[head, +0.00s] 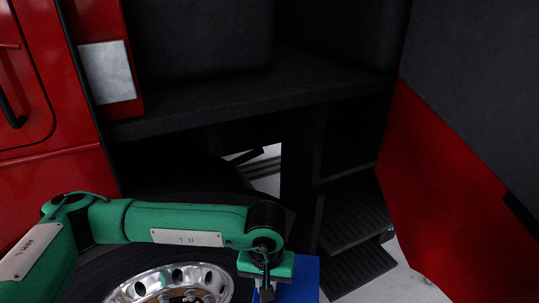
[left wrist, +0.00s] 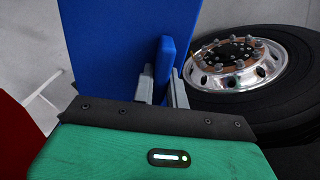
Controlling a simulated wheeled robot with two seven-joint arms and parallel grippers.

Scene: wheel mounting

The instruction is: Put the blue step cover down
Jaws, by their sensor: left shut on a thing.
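The blue step cover (left wrist: 98,45) fills the upper left of the left wrist view, a flat blue panel with a raised blue handle (left wrist: 165,62). My left gripper (left wrist: 164,85) is shut on that handle, with a grey finger on each side. In the head view my left gripper (head: 265,285) is at the bottom, in front of the wheel's right side. Part of the blue step cover (head: 304,280) shows beside it; the rest is hidden by the gripper and the picture edge. What lies under the cover cannot be seen. My right gripper is in neither view.
A wheel with a chrome hub (left wrist: 236,60) and black tyre stands close to the gripper. Dark truck steps (head: 350,222) are right of the cover, beside a red door panel (head: 440,190). Pale floor (head: 412,285) shows at the lower right.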

